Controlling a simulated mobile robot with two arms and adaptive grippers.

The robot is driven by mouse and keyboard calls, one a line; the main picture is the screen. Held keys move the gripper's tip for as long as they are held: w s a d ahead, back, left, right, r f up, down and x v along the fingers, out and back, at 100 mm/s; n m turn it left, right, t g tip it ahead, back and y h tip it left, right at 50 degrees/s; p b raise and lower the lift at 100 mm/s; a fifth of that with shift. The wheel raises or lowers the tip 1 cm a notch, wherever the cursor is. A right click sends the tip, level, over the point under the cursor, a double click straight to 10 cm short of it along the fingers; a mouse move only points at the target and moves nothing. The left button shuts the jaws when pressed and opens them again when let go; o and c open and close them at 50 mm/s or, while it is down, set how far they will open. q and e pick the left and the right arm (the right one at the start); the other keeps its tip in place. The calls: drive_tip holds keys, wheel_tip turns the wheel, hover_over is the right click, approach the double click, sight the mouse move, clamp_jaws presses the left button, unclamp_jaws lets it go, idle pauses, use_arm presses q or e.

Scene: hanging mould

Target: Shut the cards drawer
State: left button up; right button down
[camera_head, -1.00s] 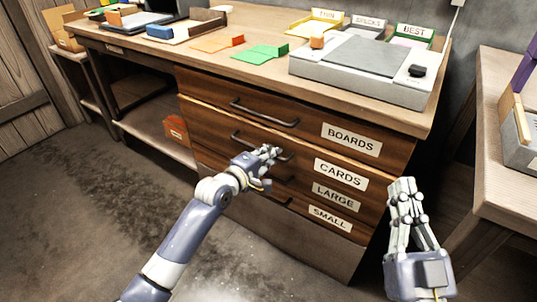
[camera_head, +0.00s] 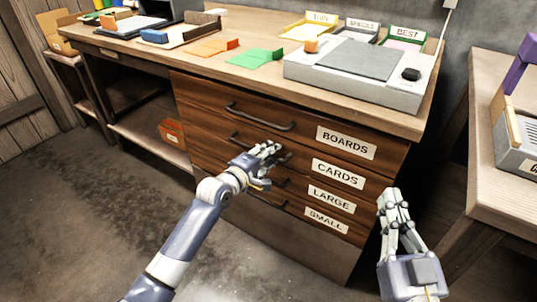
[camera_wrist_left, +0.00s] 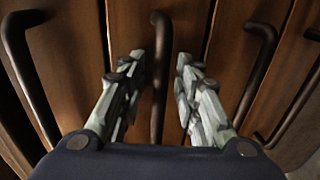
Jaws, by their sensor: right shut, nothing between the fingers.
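The cards drawer (camera_head: 310,165) is the second one down in the wooden cabinet and carries a white CARDS label. Its front looks flush, or nearly so, with the fronts around it. My left gripper (camera_head: 270,152) is at its dark bar handle (camera_head: 236,137), covering part of it. In the left wrist view the handle (camera_wrist_left: 160,75) stands between the two fingers of my left gripper (camera_wrist_left: 160,78), which are apart with a gap on each side. My right gripper (camera_head: 393,195) is shut and empty, in front of the cabinet's right side.
The BOARDS drawer (camera_head: 300,130) is above; the LARGE (camera_head: 300,190) and SMALL (camera_head: 295,210) drawers are below, their handles partly behind my left arm. A grey device (camera_head: 355,75) stands on the worktop. A side table (camera_head: 490,165) is at the right. Floor at the lower left is clear.

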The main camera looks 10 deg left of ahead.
use_arm(q)
drive_tip(key=shift+s, duration=0.1)
drive_tip(key=v, duration=1.2)
